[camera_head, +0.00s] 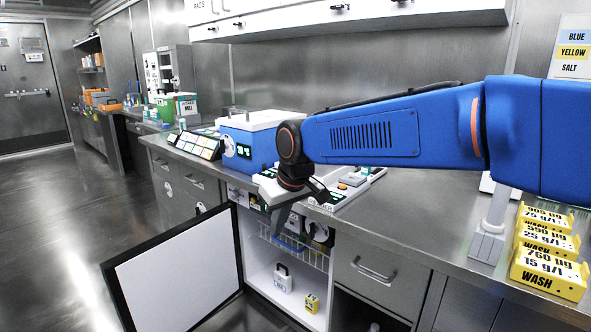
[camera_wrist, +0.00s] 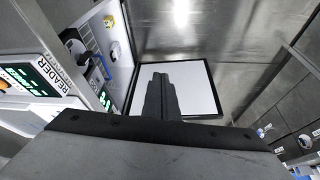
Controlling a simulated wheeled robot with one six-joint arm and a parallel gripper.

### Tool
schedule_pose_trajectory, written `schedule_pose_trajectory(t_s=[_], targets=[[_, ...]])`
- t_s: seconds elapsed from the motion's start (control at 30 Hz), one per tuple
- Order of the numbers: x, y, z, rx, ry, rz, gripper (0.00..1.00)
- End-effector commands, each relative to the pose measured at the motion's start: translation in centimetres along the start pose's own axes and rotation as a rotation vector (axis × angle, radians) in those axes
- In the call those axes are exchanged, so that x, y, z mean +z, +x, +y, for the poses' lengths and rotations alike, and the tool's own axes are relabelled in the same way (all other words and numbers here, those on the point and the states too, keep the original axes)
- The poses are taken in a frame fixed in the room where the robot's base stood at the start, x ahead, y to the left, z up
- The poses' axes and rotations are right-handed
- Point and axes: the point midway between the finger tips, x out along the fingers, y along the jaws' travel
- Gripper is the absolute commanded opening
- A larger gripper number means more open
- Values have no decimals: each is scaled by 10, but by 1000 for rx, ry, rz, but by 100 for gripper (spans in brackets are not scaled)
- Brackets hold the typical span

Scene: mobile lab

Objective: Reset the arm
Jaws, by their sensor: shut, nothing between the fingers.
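My blue arm reaches in from the right in the head view, over the steel counter (camera_head: 418,214). My gripper (camera_head: 279,228) points downward at the counter's front edge, above the open cabinet (camera_head: 268,272). In the wrist view the gripper's dark fingers (camera_wrist: 160,92) are together with nothing between them. The open cabinet door (camera_head: 178,277), white with a black frame, stands out to the left; it also shows behind the fingers in the wrist view (camera_wrist: 200,88).
A blue box with a white lid (camera_head: 262,119) and a reader device (camera_head: 340,196) stand on the counter. Yellow wash boxes (camera_head: 548,272) are at right. The cabinet holds a white padlock-shaped item (camera_head: 283,280) and a small yellow block (camera_head: 312,303). Open floor lies left.

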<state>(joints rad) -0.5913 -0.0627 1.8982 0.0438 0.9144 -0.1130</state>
Motion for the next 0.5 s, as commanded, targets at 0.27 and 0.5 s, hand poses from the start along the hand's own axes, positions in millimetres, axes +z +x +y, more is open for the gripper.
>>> schedule_pose_trajectory(t_s=[0.27, 0.5], targets=[[100, -45, 64, 67, 156, 7, 0], [191, -69, 95, 122, 287, 12, 0]])
